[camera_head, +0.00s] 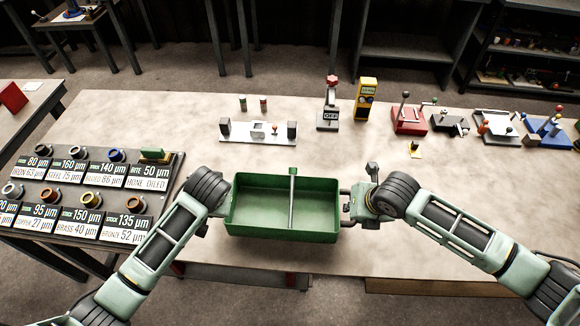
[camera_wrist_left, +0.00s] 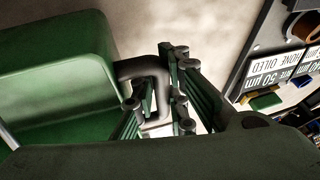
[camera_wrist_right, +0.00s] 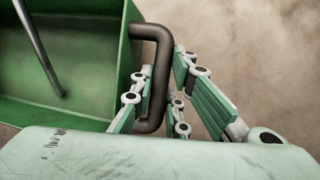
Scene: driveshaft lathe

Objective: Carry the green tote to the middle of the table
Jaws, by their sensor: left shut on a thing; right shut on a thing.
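The green tote (camera_head: 283,233) is at the front edge of the table, near the middle of the head view. My left gripper (camera_head: 216,211) is at the tote's left side, shut on a dark handle (camera_wrist_left: 147,70) in the left wrist view. My right gripper (camera_head: 350,207) is at the right side, shut on the other dark handle (camera_wrist_right: 151,75) in the right wrist view. Whether the tote's base touches the table is hidden.
On the table (camera_head: 330,165), behind the tote, stand a white gauge plate (camera_head: 258,138), a grey stand with a red knob (camera_head: 329,110), a yellow device (camera_head: 365,98) and a red fixture (camera_head: 408,120). A labelled ring board (camera_head: 120,165) lies left. Bare tabletop lies just behind the tote.

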